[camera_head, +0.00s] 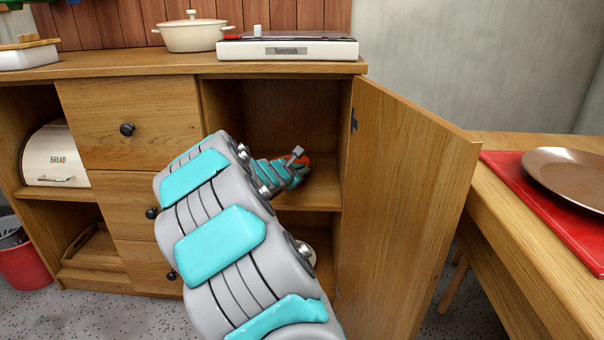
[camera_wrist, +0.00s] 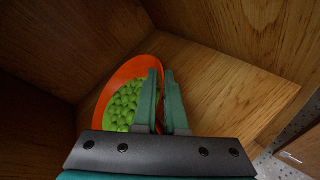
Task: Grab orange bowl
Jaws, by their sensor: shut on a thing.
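The orange bowl (camera_wrist: 103,97) shows in the wrist view on a wooden shelf inside the cupboard, with several green round things (camera_wrist: 122,104) in it. My gripper (camera_wrist: 161,75) is at the bowl's right side, its two green fingers close together on the bowl's rim. In the head view my gripper (camera_head: 297,160) reaches into the open cupboard. Only a small orange part of the bowl (camera_head: 304,158) shows there behind it; my arm hides the rest.
The cupboard door (camera_head: 408,200) stands open to the right of my arm. The shelf (camera_head: 318,194) has bare room right of the bowl. A table (camera_head: 525,225) with a red mat (camera_head: 515,178) and brown plate (camera_head: 570,176) is at right. A pot (camera_head: 191,36) stands on the cupboard top.

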